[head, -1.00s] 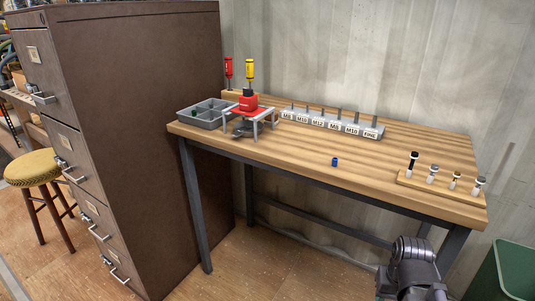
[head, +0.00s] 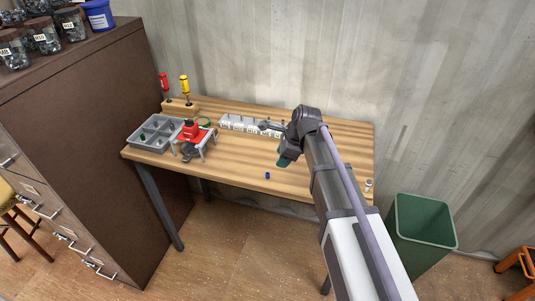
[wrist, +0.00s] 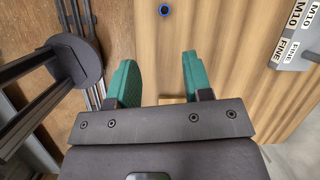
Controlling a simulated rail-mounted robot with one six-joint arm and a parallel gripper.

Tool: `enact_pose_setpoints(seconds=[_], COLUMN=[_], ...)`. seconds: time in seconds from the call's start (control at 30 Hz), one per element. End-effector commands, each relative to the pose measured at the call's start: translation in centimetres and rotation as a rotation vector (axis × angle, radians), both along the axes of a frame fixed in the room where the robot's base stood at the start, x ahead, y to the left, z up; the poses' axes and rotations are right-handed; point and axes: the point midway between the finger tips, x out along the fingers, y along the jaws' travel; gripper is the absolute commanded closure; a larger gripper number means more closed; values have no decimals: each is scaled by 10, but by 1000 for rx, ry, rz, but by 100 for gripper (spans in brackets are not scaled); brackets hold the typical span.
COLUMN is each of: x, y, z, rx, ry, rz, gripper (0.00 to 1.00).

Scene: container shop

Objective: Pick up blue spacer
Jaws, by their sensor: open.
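The blue spacer (head: 267,175) is a small blue ring standing on the wooden bench near its front edge. In the wrist view the spacer (wrist: 164,10) shows at the top edge, with a dark hole in its middle. My gripper (head: 284,160) is above the bench, to the right of the spacer and apart from it. In the wrist view my gripper (wrist: 158,85) has two green fingers spread wide with nothing between them. In the head view my arm hides part of the bench's right side.
The labelled rack (head: 240,125) stands along the bench's back. A grey divided tray (head: 150,140) and a red-topped stand (head: 192,132) are at left, screwdrivers (head: 184,85) behind. A green bin (head: 425,220) stands at right. The bench around the spacer is clear.

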Motion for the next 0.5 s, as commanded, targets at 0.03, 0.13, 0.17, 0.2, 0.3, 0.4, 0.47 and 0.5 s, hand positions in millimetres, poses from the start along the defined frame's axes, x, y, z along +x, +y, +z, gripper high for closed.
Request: enact_pose_setpoints(seconds=[0.03,0.13,0.17,0.2,0.3,0.4,0.47,0.5], x=[5,6,6,6,6,8,10,11], y=[3,4,4,4,5,9,13,17], z=[-3,-4,-4,-4,-7,-23,-37,-46], rx=[27,60,64,66,67,65,65,65], ry=[33,86,94,99,102,101,100,100], rz=[-110,-270,-293,-310,-317,-315,-313,-312], gripper=[54,54,54,54,54,54,54,54])
